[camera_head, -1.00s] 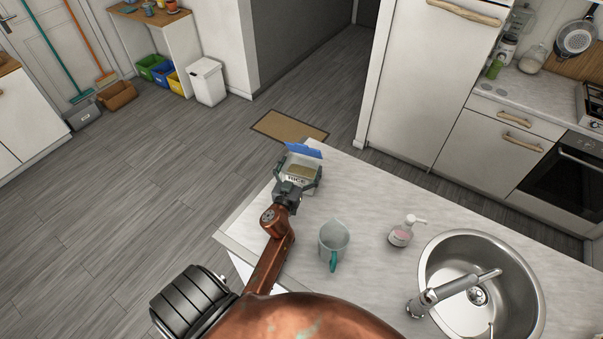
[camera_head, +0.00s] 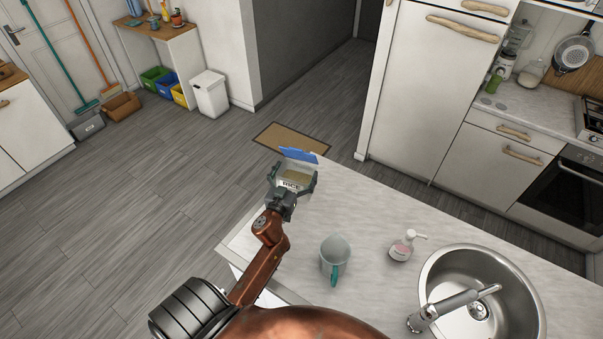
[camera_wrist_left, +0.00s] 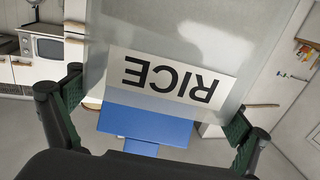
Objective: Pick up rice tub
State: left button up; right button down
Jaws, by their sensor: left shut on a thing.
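The rice tub (camera_head: 295,178) is a clear box with a white RICE label and a blue lid that stands open. My left gripper (camera_head: 292,180) is shut on it, with a finger on either side. The tub appears held above the counter (camera_head: 375,210) at its far left corner; the gap below is hard to judge. In the left wrist view the tub (camera_wrist_left: 185,45) fills the middle, its label upside down and its blue lid (camera_wrist_left: 148,124) below. The dark fingers of the gripper (camera_wrist_left: 155,108) flank it. My right gripper is not in view.
A grey jug (camera_head: 334,257) with a teal handle stands nearer on the counter. A soap dispenser (camera_head: 402,246) and a round sink (camera_head: 440,262) with a tap are to its right. Open floor (camera_head: 130,210) lies left of the counter, with a mat (camera_head: 290,139) beyond it.

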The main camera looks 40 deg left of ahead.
pick_arm(q)
jog(key=s+r, duration=0.1)
jog(key=s+a+r, duration=0.1)
jog(key=r, duration=0.1)
jog(key=shift+a+r, duration=0.1)
jog(key=s+a, duration=0.1)
jog(key=s+a+r, duration=0.1)
jog(key=s, duration=0.1)
jog(key=s+a+r, duration=0.1)
jog(key=shift+s+r, duration=0.15)
jog(key=shift+s, duration=0.15)
jog(key=shift+s+a+r, duration=0.4)
jog(key=shift+s+a, duration=0.1)
jog(key=shift+s, duration=0.25)
jog(key=shift+s+a+r, duration=0.4)
jog(key=shift+s+a, duration=0.05)
jog(key=shift+s, duration=0.25)
